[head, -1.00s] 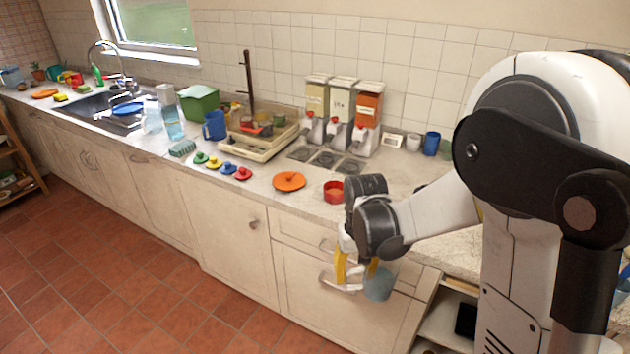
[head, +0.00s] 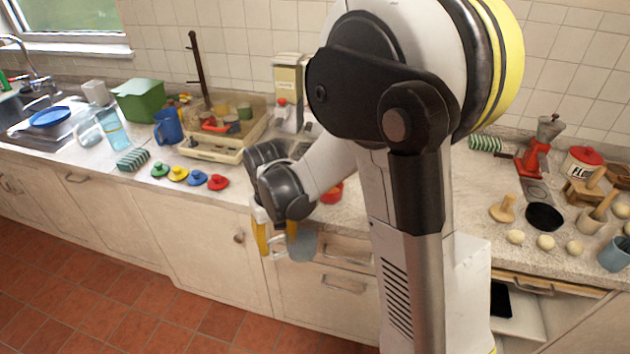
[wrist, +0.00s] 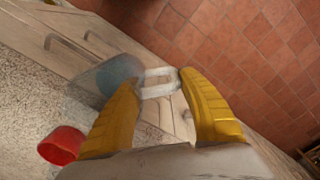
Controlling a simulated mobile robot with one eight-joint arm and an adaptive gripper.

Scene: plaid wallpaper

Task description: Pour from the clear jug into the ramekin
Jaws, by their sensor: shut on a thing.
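The clear jug (head: 304,246) looks bluish and see-through; it also shows in the wrist view (wrist: 119,74). My gripper (head: 276,238) is shut on its pale handle (wrist: 158,82), with the yellow fingers on either side. The jug is off the counter, in front of the drawer fronts, and looks roughly upright. How full it is I cannot tell. The red ramekin (head: 333,192) sits on the counter near its front edge, partly hidden behind my arm in the head view. In the wrist view the ramekin (wrist: 62,146) is at lower left, apart from the jug.
Several coloured knobbed lids (head: 198,178) and a striped sponge (head: 132,160) lie left along the counter (head: 120,183). Behind are a blue mug (head: 167,127) and a wooden-toned tray (head: 212,150). Eggs and a black bowl (head: 545,216) stand at right. The floor (head: 130,310) in front is clear.

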